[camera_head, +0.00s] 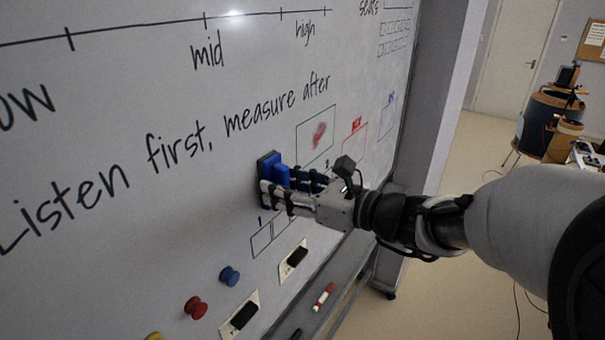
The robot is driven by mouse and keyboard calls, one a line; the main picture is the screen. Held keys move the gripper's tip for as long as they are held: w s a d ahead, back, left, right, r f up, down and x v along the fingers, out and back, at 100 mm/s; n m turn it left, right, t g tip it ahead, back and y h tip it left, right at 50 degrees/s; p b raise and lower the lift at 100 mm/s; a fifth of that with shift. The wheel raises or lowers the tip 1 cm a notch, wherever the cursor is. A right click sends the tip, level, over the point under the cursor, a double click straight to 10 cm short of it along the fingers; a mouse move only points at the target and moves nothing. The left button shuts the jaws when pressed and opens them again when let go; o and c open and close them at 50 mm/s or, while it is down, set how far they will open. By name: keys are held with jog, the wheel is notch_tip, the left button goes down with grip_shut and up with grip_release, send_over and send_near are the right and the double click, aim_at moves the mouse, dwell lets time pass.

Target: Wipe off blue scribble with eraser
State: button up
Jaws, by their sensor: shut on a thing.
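My gripper (289,188) is shut on a blue eraser (280,173) with a dark pad. The pad side faces the whiteboard (180,185) and looks to be against it or very close. The eraser is below the end of the handwritten line "Listen first, measure after". No blue scribble shows; the board behind the eraser and my gripper is hidden. A red scribble (319,135) sits inside a green drawn box to the upper right. A red box (353,142) and a blue box (387,115) are drawn further right.
Blue (229,276) and red (196,307) round magnets sit low on the board. Two pale plates with black items (244,315) are near its lower edge. A red-and-white marker (323,296) lies on the tray below. Open floor lies to the right.

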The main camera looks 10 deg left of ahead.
jog(key=shift+s+a+b, duration=0.2)
jog(key=shift+s+a, duration=0.1)
jog(key=shift+s, duration=0.3)
jog(key=shift+s+a+b, duration=0.2)
jog(key=shift+s+a, duration=0.05)
jog(key=shift+s, duration=0.4)
jog(key=shift+s+a+b, duration=0.2)
jog(key=shift+s+a, duration=0.1)
jog(key=shift+s, duration=0.3)
jog(key=shift+f+v, duration=0.2)
jog(key=shift+v, duration=1.25)
jog(key=shift+f+v, duration=0.2)
jog(key=shift+v, duration=1.25)
jog(key=v, duration=0.3)
jog(key=shift+f, duration=0.2)
